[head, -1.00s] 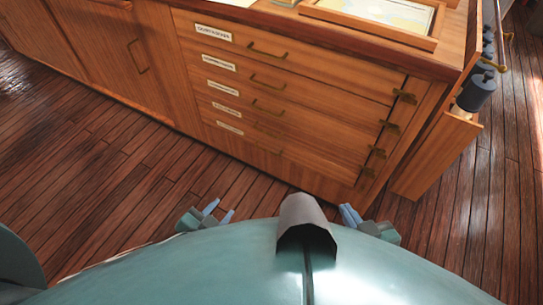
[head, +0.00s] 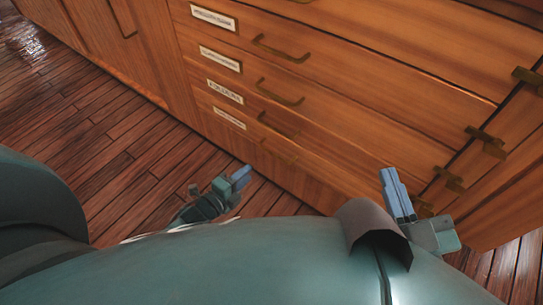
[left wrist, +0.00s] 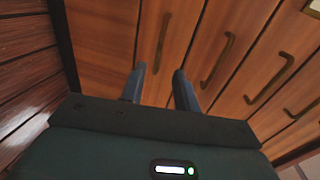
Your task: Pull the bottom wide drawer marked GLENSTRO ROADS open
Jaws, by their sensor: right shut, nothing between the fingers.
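The bottom wide drawer (head: 262,138) is the lowest of the stacked wooden drawers and is closed. Its small white label (head: 229,118) is too small to read. Its bar handle (head: 277,152) is dim in the head view; in the left wrist view the leftmost handle (left wrist: 162,42), nearest the floor, appears to be the same one. My left gripper (head: 238,176) is low in front of the drawer's left part. Its fingers (left wrist: 160,72) are apart and empty, with that handle ahead between the tips. My right gripper (head: 391,182) is shut and empty near the cabinet's right side.
Other closed drawers with bar handles (head: 280,97) rise above. Brass fittings (head: 485,141) run down the cabinet's right edge. A cupboard door (head: 100,35) adjoins at the left. Bare plank floor (head: 110,160) lies at the left.

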